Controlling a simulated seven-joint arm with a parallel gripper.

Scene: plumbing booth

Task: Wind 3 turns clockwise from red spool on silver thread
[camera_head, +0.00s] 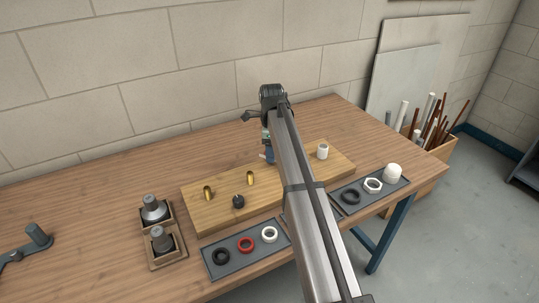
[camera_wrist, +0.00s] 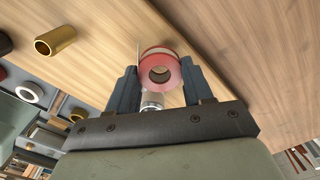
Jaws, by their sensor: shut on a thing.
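The red spool (camera_wrist: 161,70), with a pale band and a round hole, is between the two fingers of my gripper (camera_wrist: 160,66) in the wrist view. My gripper is shut on it. A thin pale strip shows at the spool's left side. A short silver cylindrical piece (camera_wrist: 152,100), likely the silver thread, shows just below the spool in that view; I cannot tell whether they touch. In the head view my gripper (camera_head: 268,150) is at the back of the wooden board (camera_head: 220,213), mostly hidden by my arm. The spool and silver thread are not clearly visible there.
Brass fittings (camera_head: 250,178), a black fitting (camera_head: 238,202) and a white fitting (camera_head: 322,151) stand on the board. A left tray (camera_head: 226,274) holds rings; a right tray (camera_head: 343,209) holds a ring, nut and cap. Grey fittings (camera_head: 154,209) sit in holders at left.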

